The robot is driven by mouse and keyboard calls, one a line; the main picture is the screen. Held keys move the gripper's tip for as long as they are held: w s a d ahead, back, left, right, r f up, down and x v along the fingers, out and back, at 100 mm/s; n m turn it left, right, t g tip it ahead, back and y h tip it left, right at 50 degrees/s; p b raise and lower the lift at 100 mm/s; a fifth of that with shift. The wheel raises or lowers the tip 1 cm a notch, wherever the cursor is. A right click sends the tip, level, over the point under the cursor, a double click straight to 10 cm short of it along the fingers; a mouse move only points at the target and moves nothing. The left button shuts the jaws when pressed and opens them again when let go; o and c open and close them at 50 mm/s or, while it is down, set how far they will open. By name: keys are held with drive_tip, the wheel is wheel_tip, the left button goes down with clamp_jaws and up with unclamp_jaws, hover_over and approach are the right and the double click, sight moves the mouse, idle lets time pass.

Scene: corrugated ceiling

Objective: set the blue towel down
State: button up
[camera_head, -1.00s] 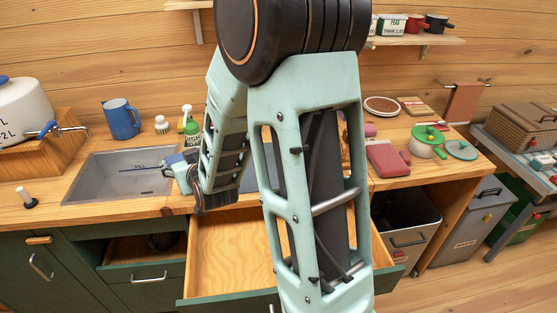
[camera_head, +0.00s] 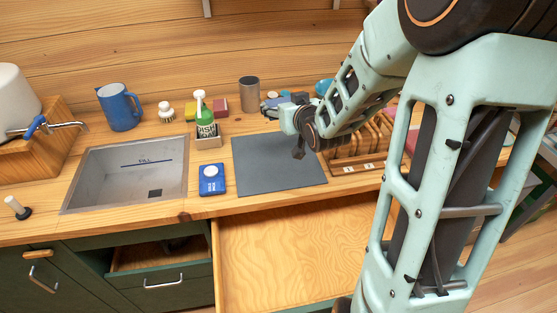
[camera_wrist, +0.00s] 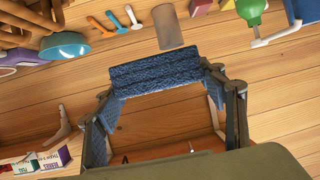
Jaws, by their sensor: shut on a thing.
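My gripper (camera_wrist: 165,115) is shut on the blue towel in the wrist view. The towel (camera_wrist: 155,72) is a textured dark blue piece spanning the space between the fingers, with blue also showing along both fingers. In the head view my gripper (camera_head: 275,103) is above the back of the counter, by the far edge of the grey mat. It is partly hidden by my wrist, and I cannot clearly separate the towel from it there.
The grey mat (camera_head: 280,165) is bare. A blue box with a white disc (camera_head: 211,179) lies between it and the sink (camera_head: 128,172). A grey cup (camera_head: 249,94) and soap bottle (camera_head: 205,120) stand behind. A wooden rack (camera_head: 365,150) is right; an open drawer (camera_head: 290,250) is in front.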

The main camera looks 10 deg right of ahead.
drive_tip(key=shift+w+d+n+y+b, duration=0.15)
drive_tip(key=shift+d+n+y+b, duration=0.15)
drive_tip(key=shift+d+b, duration=0.6)
drive_tip(key=s+d+f+n+y+b, duration=0.3)
drive_tip(key=s+d+f+b, duration=0.2)
drive_tip(key=s+d, duration=0.15)
drive_tip(key=b, duration=0.6)
hover_over(276, 159)
drive_tip(key=shift+g, duration=0.4)
drive_tip(key=f, duration=0.9)
drive_tip(key=shift+s+d, duration=0.3)
drive_tip(key=shift+d, duration=0.1)
drive_tip(key=shift+w+a+f, duration=0.1)
drive_tip(key=shift+a+f, duration=0.1)
drive_tip(key=shift+f, duration=0.15)
drive_tip(key=shift+w+a+f+b, duration=0.15)
drive_tip(key=shift+f+b, duration=0.8)
drive_tip(key=shift+f, duration=0.75)
